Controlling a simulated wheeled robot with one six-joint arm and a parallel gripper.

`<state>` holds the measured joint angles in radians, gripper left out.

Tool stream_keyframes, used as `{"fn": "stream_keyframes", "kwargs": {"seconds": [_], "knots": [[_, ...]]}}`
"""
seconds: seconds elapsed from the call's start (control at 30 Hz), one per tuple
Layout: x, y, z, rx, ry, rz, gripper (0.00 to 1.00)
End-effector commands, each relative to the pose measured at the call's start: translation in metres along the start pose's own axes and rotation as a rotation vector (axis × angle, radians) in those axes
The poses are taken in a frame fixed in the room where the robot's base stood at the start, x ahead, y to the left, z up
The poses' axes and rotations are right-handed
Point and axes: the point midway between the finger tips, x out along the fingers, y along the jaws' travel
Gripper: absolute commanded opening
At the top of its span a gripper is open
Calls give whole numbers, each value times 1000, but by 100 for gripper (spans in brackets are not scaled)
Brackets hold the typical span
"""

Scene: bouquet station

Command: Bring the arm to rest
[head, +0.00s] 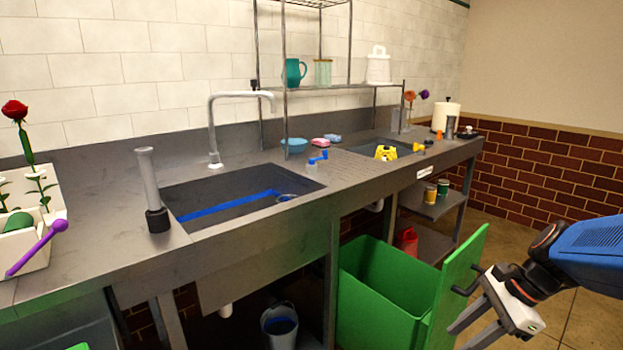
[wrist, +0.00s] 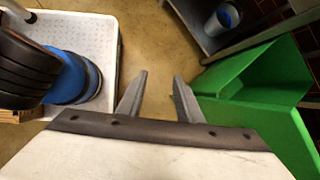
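My gripper (head: 476,335) is at the lower right of the head view, beside the front panel of a green pull-out bin (head: 385,285). In the wrist view my gripper (wrist: 159,82) has its two fingers apart with only floor between them, so it is open and empty. The green bin also shows at the right of the wrist view (wrist: 250,75), close to the right finger but apart from it. The black handle (head: 466,281) on the bin's front panel is close to the gripper in the head view; I cannot tell whether they touch.
A steel counter (head: 245,215) with a sink (head: 240,195) runs along the tiled wall. A bucket (head: 280,325) stands under it. A white planter (head: 38,235) with a red rose (head: 15,110) is at the left. Open floor (head: 590,318) lies at the right.

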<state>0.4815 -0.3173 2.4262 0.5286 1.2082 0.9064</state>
Motion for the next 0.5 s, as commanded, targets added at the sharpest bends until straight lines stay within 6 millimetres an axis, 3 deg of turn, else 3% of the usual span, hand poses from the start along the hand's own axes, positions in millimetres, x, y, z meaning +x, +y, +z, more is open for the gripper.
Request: {"fn": "stream_keyframes", "kwargs": {"seconds": [0.2,0.5], "knots": [[-1,34,20,-522,187,27,33],[-14,67,32,-1223,434,87,33]]}}
